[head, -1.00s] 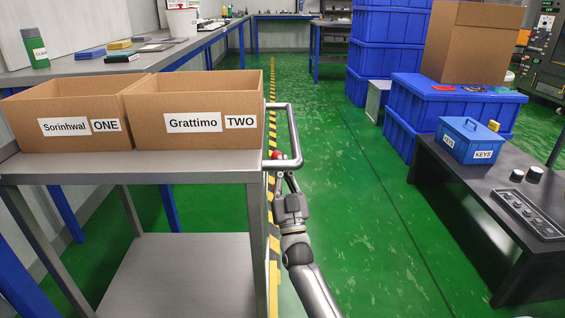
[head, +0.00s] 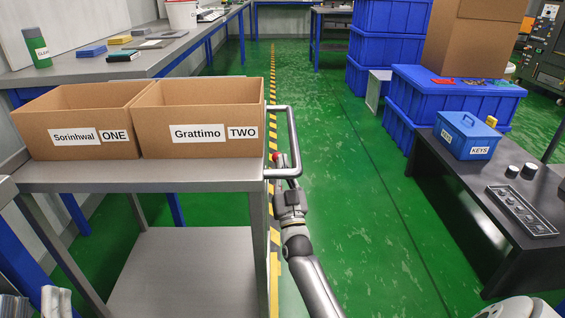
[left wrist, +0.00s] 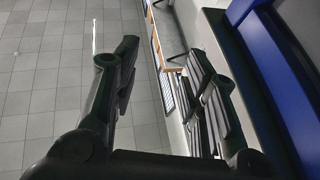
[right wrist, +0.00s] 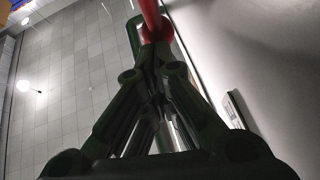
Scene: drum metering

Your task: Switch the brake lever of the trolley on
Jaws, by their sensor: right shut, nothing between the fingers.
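The grey metal trolley (head: 150,177) stands at the left in the head view, with a tubular push handle (head: 294,140) on its right end. The brake lever's red knob (head: 275,156) shows small beside the handle; the rest of the lever is mostly hidden. My right gripper (head: 281,180) is just below the knob, close to the handle. In the right wrist view, my right gripper (right wrist: 155,58) is shut and empty, with the red knob (right wrist: 155,28) right at its fingertips. Contact is hard to tell. My left gripper (left wrist: 163,68) is open and empty in its wrist view.
Two cardboard boxes, ONE (head: 80,105) and TWO (head: 205,95), stand on the trolley top. A black bench (head: 450,200) with a blue KEYS box (head: 466,135) is at the right. Blue crates (head: 450,100) stand behind it. The green floor between is clear.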

